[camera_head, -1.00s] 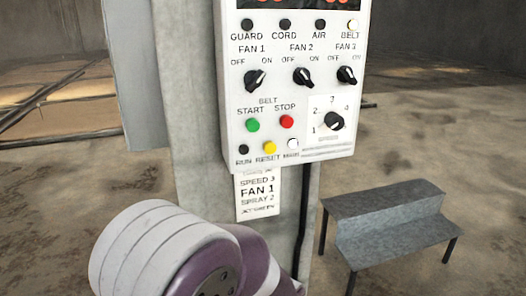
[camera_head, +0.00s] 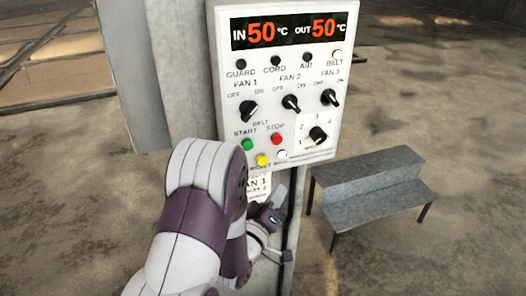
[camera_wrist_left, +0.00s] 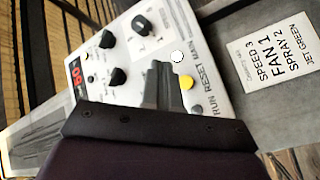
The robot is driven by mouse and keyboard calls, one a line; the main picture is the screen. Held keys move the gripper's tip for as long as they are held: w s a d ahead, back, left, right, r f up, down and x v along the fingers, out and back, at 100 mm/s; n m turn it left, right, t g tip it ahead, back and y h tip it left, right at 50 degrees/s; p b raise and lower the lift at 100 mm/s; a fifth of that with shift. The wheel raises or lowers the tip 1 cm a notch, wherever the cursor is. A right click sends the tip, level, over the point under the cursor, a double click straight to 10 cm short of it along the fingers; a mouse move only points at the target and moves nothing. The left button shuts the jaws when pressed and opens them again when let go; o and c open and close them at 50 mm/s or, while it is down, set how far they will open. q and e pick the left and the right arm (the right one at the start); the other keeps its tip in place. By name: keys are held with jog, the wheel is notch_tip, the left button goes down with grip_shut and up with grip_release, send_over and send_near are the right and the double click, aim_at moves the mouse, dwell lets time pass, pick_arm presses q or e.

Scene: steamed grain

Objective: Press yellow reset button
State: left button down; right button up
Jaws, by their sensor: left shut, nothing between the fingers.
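The yellow reset button (camera_head: 262,160) is on the bottom row of the white control panel (camera_head: 222,95), beside the white main button (camera_head: 282,154). In the left wrist view the yellow button (camera_wrist_left: 186,82) shows just right of my gripper's fingertips. My left gripper (camera_head: 279,193) is shut and empty, below the panel's lower edge in the head view. In the left wrist view its fingers (camera_wrist_left: 164,84) stand in front of the panel face. I cannot tell whether they touch it. My forearm hides the run button in the head view. My right gripper is not in view.
The green start button (camera_head: 247,144) and red stop button (camera_head: 277,139) sit just above the yellow one. Several black knobs stick out higher up. A label sheet (camera_wrist_left: 283,58) hangs below the panel on the grey pillar (camera_head: 180,100). A grey step (camera_head: 370,200) stands at the right.

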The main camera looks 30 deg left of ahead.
aim_at(262, 160)
pick_arm(q)
jog(key=shift+w, duration=0.1)
jog(key=w+a, duration=0.5)
jog(key=a, duration=0.1)
jog(key=shift+w+a, duration=0.35)
dwell(0.5)
jog(key=shift+a, duration=0.1)
dwell(1.5)
jog(key=shift+w+a, duration=0.2)
jog(key=shift+w, duration=0.05)
